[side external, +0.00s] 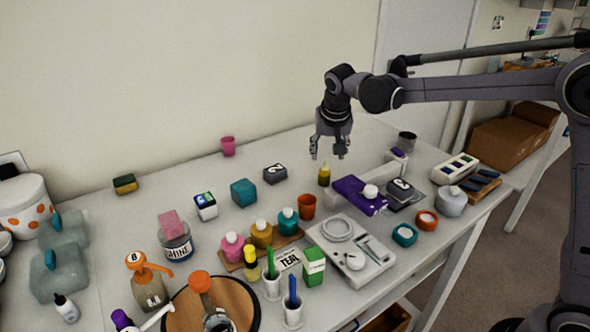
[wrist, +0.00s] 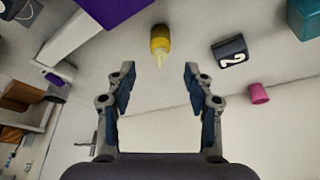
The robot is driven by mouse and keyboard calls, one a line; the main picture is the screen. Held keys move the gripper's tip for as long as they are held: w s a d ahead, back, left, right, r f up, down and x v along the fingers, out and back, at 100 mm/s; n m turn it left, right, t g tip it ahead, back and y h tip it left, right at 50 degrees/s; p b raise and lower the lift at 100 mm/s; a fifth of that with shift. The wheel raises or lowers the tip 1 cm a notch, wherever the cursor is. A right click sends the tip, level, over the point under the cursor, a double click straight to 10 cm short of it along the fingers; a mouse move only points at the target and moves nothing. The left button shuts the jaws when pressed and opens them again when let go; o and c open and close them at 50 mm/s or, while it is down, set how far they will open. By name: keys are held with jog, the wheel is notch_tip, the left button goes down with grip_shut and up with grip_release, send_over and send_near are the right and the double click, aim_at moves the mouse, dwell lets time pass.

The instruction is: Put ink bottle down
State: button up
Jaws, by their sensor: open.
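A small yellow bottle (side external: 324,174), which appears to be the ink bottle, stands upright on the white table. It also shows in the wrist view (wrist: 160,42), beyond the fingertips and between their lines, with its pale nozzle towards me. My gripper (side external: 328,153) is open and empty just above the bottle, pointing down. In the wrist view, its two fingers (wrist: 159,78) are spread wide with nothing between them. I see a gap between the fingers and the bottle.
A dark block marked 2 (side external: 275,174) and a terracotta cup (side external: 307,206) stand near the bottle. A purple box (side external: 360,194) lies to its right. A grey scale (side external: 350,250) is in front. A pink cup (side external: 228,146) stands at the back, with bare table around it.

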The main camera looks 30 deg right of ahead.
jog(key=s+r+n+t+y, duration=0.1)
jog(key=s+r+n+t, duration=0.2)
jog(key=s, duration=1.2)
jog(key=s+f+n+y, duration=0.1)
jog(key=s+f+n, duration=0.2)
jog(key=s, duration=0.8)
jog(key=shift+s+a+f, duration=0.25)
jog(key=shift+s+f, duration=0.05)
jog(key=shift+f, duration=0.3)
